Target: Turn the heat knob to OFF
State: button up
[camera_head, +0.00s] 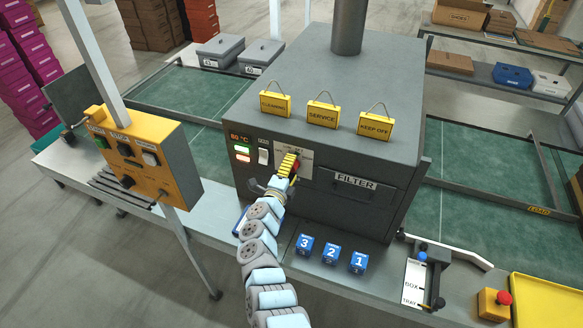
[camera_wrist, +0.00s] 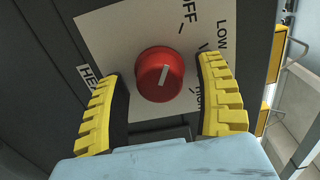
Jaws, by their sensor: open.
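The heat knob (camera_wrist: 160,75) is red and round, on a pale label plate (camera_wrist: 110,35) in the wrist view. In the head view the knob (camera_head: 295,172) shows as a bit of red at my yellow fingertips. My gripper (camera_wrist: 162,70) is open, with one finger on each side of the knob. Gaps show between fingers and knob in the wrist view. In the head view my gripper (camera_head: 287,166) is at the oven front.
The dark oven (camera_head: 330,95) carries yellow signs, a temperature display (camera_head: 241,153), a white switch (camera_head: 263,157) and a FILTER panel (camera_head: 355,182) close to my gripper. Blue numbered blocks (camera_head: 331,252) stand on the ledge below. A yellow control box (camera_head: 140,155) stands at left.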

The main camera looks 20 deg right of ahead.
jog(key=v, duration=1.2)
dwell(0.6)
dwell(0.5)
